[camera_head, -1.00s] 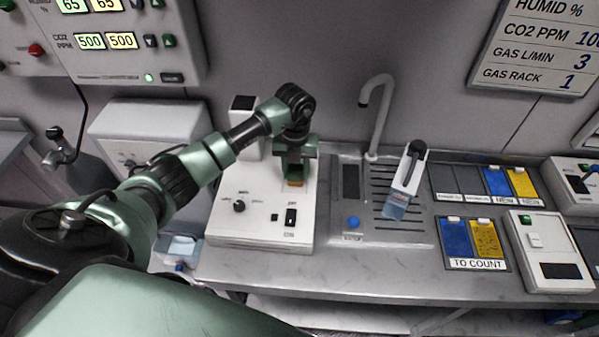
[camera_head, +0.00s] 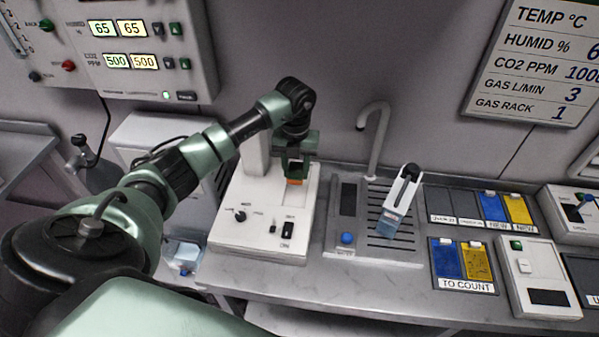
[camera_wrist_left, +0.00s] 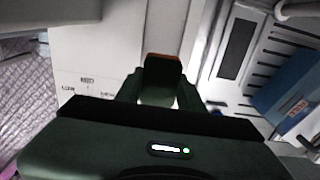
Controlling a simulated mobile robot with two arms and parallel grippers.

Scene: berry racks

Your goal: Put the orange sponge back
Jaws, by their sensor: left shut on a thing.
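The orange sponge (camera_head: 295,182) shows as a small orange patch at the tips of my left gripper (camera_head: 295,172). In the left wrist view the sponge (camera_wrist_left: 162,57) is a thin orange edge beyond the dark green gripper (camera_wrist_left: 160,85). The gripper is shut on it, over the white machine (camera_head: 262,215) with a knob and switch. Most of the sponge is hidden by the fingers. I cannot tell whether it touches the machine. My right gripper is not in view.
A sink tray (camera_head: 345,245) with a blue button, slotted drain and curved tap (camera_head: 374,140) stands right of the machine. Blue and yellow cards lie in the TO COUNT tray (camera_head: 465,287).

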